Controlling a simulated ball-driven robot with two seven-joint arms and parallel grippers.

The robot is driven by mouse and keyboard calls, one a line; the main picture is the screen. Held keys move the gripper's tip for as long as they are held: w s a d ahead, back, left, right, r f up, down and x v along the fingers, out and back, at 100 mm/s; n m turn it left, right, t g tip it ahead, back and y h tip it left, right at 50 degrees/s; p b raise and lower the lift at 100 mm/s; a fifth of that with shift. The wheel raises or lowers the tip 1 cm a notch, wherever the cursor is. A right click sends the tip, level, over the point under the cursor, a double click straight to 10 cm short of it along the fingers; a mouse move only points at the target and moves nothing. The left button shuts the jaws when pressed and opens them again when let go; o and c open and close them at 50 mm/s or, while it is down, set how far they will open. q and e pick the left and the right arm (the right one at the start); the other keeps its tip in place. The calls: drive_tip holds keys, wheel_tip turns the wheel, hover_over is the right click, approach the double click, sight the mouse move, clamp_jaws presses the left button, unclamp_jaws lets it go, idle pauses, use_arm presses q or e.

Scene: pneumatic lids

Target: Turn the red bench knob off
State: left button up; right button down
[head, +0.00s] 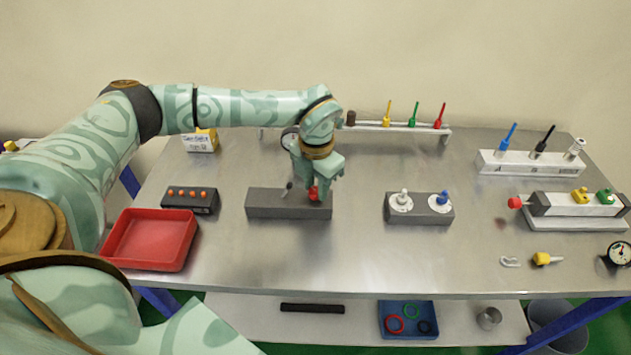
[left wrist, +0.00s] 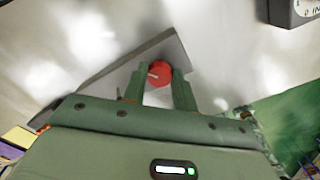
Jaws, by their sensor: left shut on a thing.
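The red bench knob (head: 314,193) sits at the right end of a dark grey block (head: 275,206) on the metal bench. My left gripper (head: 322,188) comes down on it from above and is shut on it. In the left wrist view the round red knob (left wrist: 159,73) shows between the two green fingers, with a pale pointer mark on its face. The grey block (left wrist: 120,68) runs behind it at a slant. A small lever (head: 288,187) stands on the block left of the knob. My right gripper does not show.
A red tray (head: 152,240) and a dark box with orange buttons (head: 190,199) lie to the left. A grey block with white and blue knobs (head: 419,208) stands to the right. A rack with coloured tools (head: 400,129) stands behind. The bench front middle is clear.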

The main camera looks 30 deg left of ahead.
sight(316, 191)
use_arm(q)
drive_tip(key=m+p, duration=0.3)
drive_tip(key=shift+r+m, duration=0.3)
drive_tip(key=m+p, duration=0.3)
drive_tip(key=m, duration=0.1)
drive_tip(key=shift+d+m, duration=0.1)
drive_tip(key=shift+m, duration=0.2)
drive_tip(key=m+p, duration=0.2)
drive_tip(key=m, duration=0.2)
drive_tip(key=shift+f+m+p, duration=0.15)
drive_tip(key=shift+m+p, duration=0.75)
drive_tip(key=shift+m, duration=1.5)
drive_tip(key=o, duration=1)
drive_tip(key=shift+s+f, duration=0.1)
drive_tip(key=shift+c, duration=0.2)
wheel_tip(316, 191, up, 16)
drive_tip(key=p, duration=0.1)
drive_tip(key=shift+r, duration=0.2)
drive_tip(key=shift+f, duration=0.1)
